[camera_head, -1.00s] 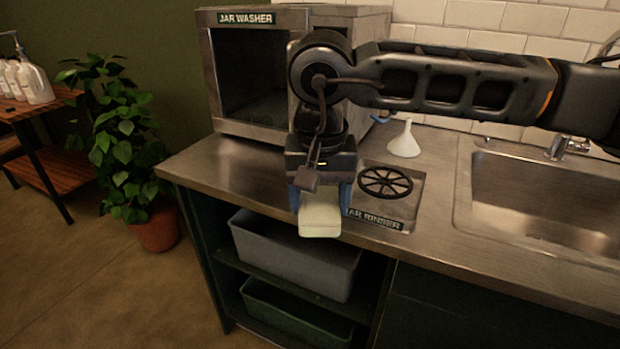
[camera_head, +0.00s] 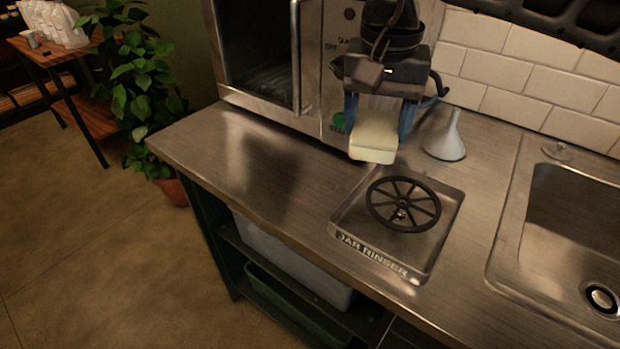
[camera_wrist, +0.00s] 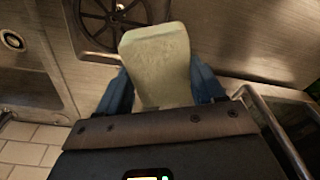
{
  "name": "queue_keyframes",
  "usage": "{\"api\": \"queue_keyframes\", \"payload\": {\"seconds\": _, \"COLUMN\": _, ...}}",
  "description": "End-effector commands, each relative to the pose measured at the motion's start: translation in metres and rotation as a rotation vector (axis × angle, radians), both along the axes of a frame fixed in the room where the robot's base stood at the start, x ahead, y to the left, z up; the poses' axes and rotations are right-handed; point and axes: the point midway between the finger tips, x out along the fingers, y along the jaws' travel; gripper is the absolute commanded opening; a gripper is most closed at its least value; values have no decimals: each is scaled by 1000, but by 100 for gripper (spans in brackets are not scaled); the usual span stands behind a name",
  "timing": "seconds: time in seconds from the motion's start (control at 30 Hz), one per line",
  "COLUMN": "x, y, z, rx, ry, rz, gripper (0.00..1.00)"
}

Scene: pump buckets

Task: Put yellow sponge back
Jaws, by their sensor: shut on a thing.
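The pale yellow sponge (camera_head: 375,138) is held between the blue fingers of my gripper (camera_head: 382,128). My gripper is shut on it and points down. In the head view the sponge appears above the counter, in front of the jar washer and behind the jar rinser. In the wrist view the sponge (camera_wrist: 158,62) sticks out beyond the fingers (camera_wrist: 160,88), with the counter behind it. The sponge's upper end is hidden by the gripper.
The jar rinser (camera_head: 345,212) with its black wheel is set in the steel counter (camera_head: 220,160). The jar washer (camera_head: 312,60) stands at the back left. A funnel (camera_head: 446,140) stands right of my gripper. The sink (camera_head: 575,235) is at the right. The counter's left part is clear.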

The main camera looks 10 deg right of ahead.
Motion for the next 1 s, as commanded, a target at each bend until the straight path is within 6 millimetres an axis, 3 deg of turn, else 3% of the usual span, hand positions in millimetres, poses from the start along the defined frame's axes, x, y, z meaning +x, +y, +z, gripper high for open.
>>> {"api": "queue_keyframes", "payload": {"seconds": 0.17, "x": 3, "y": 18, "z": -8, "rx": 2, "ry": 4, "rz": 4, "gripper": 43}}
{"api": "queue_keyframes", "payload": {"seconds": 0.6, "x": 21, "y": 101, "z": -59, "rx": 2, "ry": 2, "rz": 1, "gripper": 43}}
{"api": "queue_keyframes", "payload": {"seconds": 0.87, "x": 25, "y": 114, "z": -75, "rx": 1, "ry": 3, "rz": -2, "gripper": 43}}
{"api": "queue_keyframes", "payload": {"seconds": 1.0, "x": 24, "y": 114, "z": -94, "rx": 1, "ry": 5, "rz": -1, "gripper": 43}}
